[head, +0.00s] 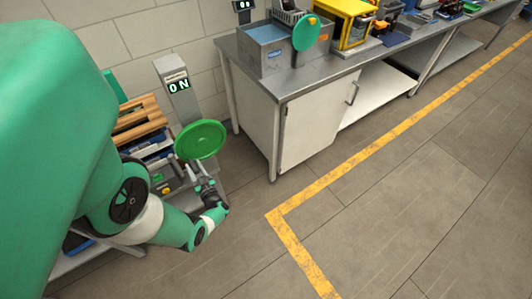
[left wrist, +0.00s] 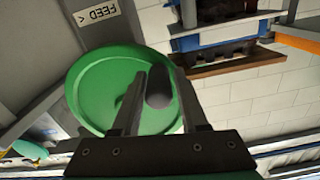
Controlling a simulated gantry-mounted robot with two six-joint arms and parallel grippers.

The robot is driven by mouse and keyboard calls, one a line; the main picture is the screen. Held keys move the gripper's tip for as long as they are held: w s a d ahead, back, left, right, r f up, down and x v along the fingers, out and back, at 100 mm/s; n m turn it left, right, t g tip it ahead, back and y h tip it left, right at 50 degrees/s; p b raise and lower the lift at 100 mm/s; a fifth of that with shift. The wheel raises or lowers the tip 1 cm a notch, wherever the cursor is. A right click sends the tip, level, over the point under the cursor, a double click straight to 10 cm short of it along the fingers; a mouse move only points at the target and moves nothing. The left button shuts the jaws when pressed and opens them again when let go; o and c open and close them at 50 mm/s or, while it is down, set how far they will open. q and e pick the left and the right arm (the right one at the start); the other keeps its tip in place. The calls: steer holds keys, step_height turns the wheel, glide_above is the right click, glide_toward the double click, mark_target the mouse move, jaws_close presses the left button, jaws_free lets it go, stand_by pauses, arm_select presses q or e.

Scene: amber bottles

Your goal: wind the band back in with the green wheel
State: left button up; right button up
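The green wheel (head: 200,139) is a round disc beside the grey post with the lit display, left of centre in the head view. It fills the middle of the left wrist view (left wrist: 90,88). A dark handle knob (left wrist: 159,86) stands out from its face. My left gripper (head: 195,168) is just below and in front of the wheel. Its two fingers (left wrist: 158,85) are apart, one on each side of the knob, with a narrow gap showing on the left. The band cannot be made out. My right gripper is out of view.
A grey post (head: 178,88) with a lit display stands behind the wheel. Brown slats (head: 138,118) and blue trays are on the left bench. Another bench (head: 290,85) on the right carries a second green disc (head: 305,33) and a yellow machine (head: 345,22). The floor in front is clear.

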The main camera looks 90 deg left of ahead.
arm_select(q)
steer(key=shift+o, duration=1.1)
steer(key=shift+w+d, duration=0.25)
steer(key=shift+d, duration=0.05)
steer(key=p+v, duration=0.1)
steer(key=v, duration=0.9)
steer(key=shift+d, duration=0.4)
steer(key=shift+w, duration=0.15)
